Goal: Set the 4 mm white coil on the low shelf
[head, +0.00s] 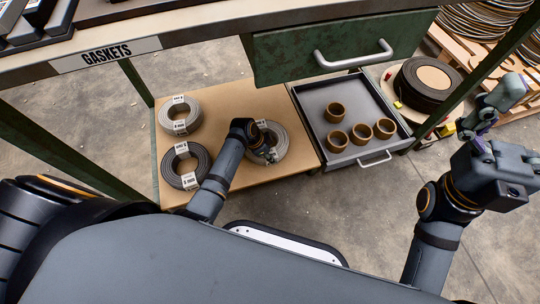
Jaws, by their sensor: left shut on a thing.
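My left gripper (268,152) is shut on the near-left part of a pale grey-white coil (280,139) with a white tag. This coil is at the right part of the low shelf (230,177), looking flat on or just above the board; I cannot tell whether it touches. Its tag is too small to read for certain, and my gripper hides part of its left side. Another pale tagged coil (192,119) and a dark grey tagged coil (201,160) lie at the shelf's left. My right gripper (475,120) is open and empty at the far right.
A grey tray (314,100) with several brown rings stands right of the shelf. A green drawer (290,54) and the bench edge with a GASKETS label (106,54) overhang the back. A black hose reel (410,91) stands further right. Bare board remains between the coils.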

